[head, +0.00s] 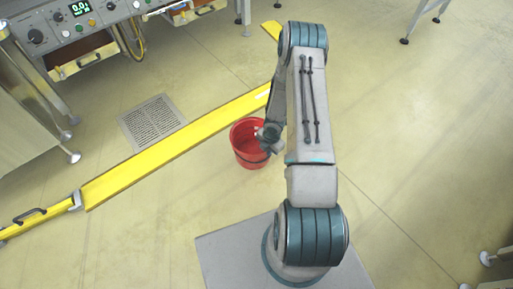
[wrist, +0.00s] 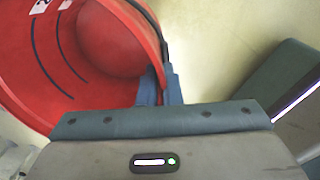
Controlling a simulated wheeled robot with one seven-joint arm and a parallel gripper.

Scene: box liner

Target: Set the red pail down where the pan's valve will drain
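The red pail (head: 247,152) is in the middle of the head view, with its open top facing up. It also fills the upper left of the wrist view (wrist: 100,55), where its inside, dark marks and a pale label show. My gripper (head: 265,138) is at the right side of the pail's rim. In the wrist view, its two blue-grey fingers (wrist: 161,88) lie on either side of the pail's wall and pinch it. I cannot tell whether the pail touches the floor. I cannot make out the pan's valve for certain.
A long yellow barrier (head: 170,145) runs diagonally just beyond the pail.

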